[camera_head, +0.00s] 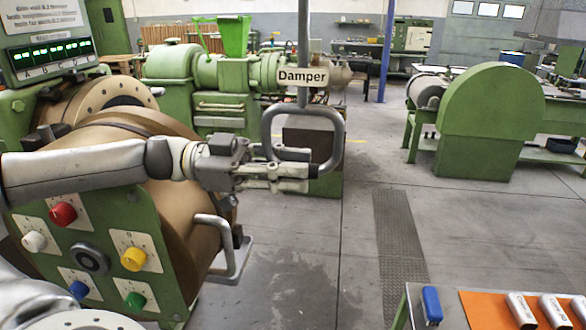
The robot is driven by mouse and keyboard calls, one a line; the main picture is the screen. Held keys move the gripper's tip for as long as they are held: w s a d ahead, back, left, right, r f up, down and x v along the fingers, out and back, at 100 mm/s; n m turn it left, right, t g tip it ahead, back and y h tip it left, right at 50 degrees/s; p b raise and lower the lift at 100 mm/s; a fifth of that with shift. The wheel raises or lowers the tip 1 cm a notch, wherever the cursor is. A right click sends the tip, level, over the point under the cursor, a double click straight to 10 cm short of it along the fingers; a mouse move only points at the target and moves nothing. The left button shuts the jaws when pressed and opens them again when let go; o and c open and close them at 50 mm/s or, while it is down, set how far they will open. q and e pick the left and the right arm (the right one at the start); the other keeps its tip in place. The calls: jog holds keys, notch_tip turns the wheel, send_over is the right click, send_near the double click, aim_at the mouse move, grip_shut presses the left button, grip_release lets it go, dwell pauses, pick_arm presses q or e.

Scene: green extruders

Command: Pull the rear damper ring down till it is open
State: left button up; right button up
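The damper ring (340,128) is a grey rounded loop. It hangs on a vertical rod under a white sign that reads "Damper" (303,77). My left gripper (309,171) reaches in from the left at the ring's lower part. Its two fingers are apart, one above the other, with the ring's lower bar seemingly between them. I cannot tell whether they touch it. The gripper covers the ring's lower left part. My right gripper is not in view.
A green panel with coloured knobs (133,259) and a grey bar handle (238,262) are below my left arm. Green machines (490,115) stand behind and right. A table with a blue object (431,305) and an orange mat (487,313) is at bottom right. The middle floor is clear.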

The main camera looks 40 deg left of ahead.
pick_arm(q)
jog(key=shift+o, duration=1.1)
jog(key=shift+w+r, duration=0.1)
jog(key=shift+r, duration=0.05)
notch_tip(320, 180, up, 10)
jog(key=shift+f, duration=0.1)
